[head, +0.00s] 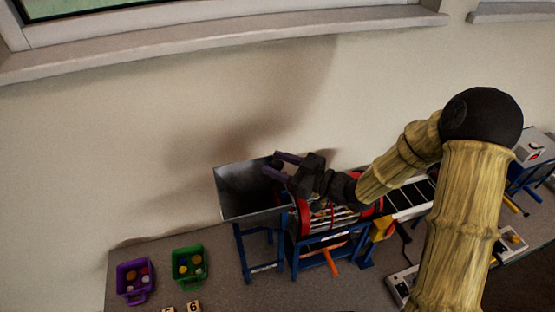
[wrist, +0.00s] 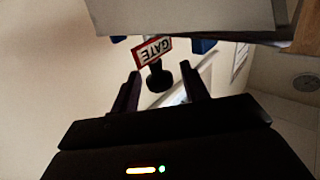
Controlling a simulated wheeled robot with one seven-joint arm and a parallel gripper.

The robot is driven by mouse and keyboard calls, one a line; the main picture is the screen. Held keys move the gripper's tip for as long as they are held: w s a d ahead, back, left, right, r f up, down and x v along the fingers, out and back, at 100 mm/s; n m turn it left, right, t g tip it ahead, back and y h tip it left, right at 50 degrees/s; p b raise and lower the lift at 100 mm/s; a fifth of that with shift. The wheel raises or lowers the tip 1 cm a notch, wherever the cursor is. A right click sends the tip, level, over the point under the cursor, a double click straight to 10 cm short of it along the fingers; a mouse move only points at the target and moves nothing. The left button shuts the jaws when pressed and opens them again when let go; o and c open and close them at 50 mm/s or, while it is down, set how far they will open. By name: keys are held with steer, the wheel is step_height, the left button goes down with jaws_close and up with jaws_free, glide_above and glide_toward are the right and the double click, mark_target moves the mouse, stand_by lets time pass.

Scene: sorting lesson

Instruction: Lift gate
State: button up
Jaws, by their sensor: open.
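A sign (wrist: 153,51) reading GATE, white with a red border, shows tilted and upside down in the wrist view. A dark knob-like part (wrist: 158,78) sits by the sign and appears between my fingertips in that picture; I cannot tell how far off it is. My gripper (head: 271,165) is open, with its two fingers spread beside the grey metal hopper (head: 228,200) in the head view. The open fingers also show in the wrist view (wrist: 160,69). The gate itself cannot be made out in the head view, where my gripper and arm cover part of the machine.
The hopper stands on a blue frame (head: 265,267) beside a red-ended machine part (head: 303,218) and a roller conveyor (head: 410,198). A purple basket (head: 133,292) and a green basket (head: 188,279) hold small items at the table's left. The wall is close behind.

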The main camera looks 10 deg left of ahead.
steer(key=shift+a, duration=0.25)
steer(key=shift+c, duration=0.3)
jaws_close()
steer(key=shift+w+r+p, duration=0.1)
steer(key=shift+r+p, duration=1.75)
steer(key=shift+r, duration=2.05)
steer(key=shift+o, duration=0.3)
jaws_free()
